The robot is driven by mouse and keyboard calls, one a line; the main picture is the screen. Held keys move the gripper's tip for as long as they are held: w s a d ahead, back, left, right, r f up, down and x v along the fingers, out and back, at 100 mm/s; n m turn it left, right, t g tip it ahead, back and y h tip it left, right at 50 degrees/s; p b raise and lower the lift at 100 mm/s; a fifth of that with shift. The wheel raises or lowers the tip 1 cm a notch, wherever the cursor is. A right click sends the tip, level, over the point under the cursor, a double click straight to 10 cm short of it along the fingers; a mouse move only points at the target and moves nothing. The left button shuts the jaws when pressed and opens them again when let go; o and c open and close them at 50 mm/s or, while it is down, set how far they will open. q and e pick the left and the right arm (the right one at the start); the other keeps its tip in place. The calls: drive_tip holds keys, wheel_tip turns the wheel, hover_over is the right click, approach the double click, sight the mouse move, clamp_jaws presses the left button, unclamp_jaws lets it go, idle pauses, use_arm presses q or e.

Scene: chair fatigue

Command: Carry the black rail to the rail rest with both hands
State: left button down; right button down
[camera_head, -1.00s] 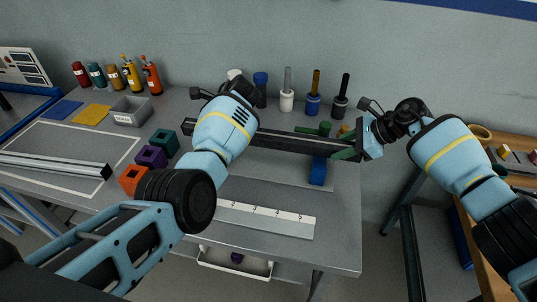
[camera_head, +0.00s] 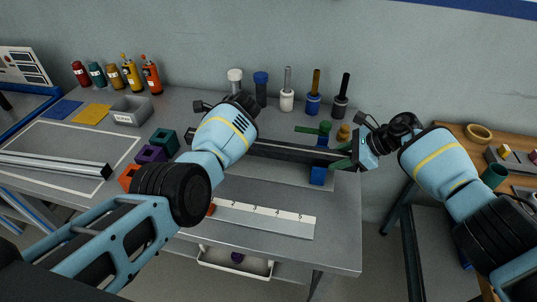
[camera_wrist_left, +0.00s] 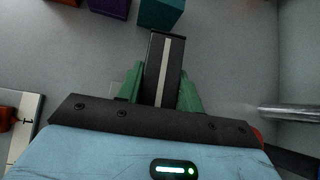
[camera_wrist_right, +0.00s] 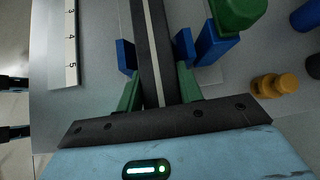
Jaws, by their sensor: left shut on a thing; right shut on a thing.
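The black rail (camera_head: 290,152) runs left to right over the bench, a pale stripe along its top. My right gripper (camera_head: 349,161) is shut on its right end; its green fingers flank the rail in the right wrist view (camera_wrist_right: 158,88). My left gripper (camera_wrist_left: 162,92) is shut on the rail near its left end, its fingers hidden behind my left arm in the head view. Blue blocks, apparently the rail rest (camera_head: 317,176), stand on either side of the rail near its right end; they also show in the right wrist view (camera_wrist_right: 183,46). Whether the rail touches them is unclear.
A white numbered strip (camera_head: 265,218) lies in front. Teal (camera_head: 164,142), purple and orange blocks stand left. Capped and handled tools (camera_head: 287,92) stand at the back, with a green piece (camera_head: 324,128) and a brass piece (camera_head: 344,132) behind the rail's right part.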

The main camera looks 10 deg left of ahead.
use_arm(q)
drive_tip(key=c, duration=0.9)
unclamp_jaws()
use_arm(e)
drive_tip(key=c, duration=0.9)
unclamp_jaws()
use_arm(q)
drive_tip(key=shift+v, duration=4.05)
use_arm(e)
drive_tip(key=shift+s+f, duration=0.1)
drive_tip(key=shift+f, duration=0.05)
use_arm(q)
drive_tip(key=shift+s, duration=0.1)
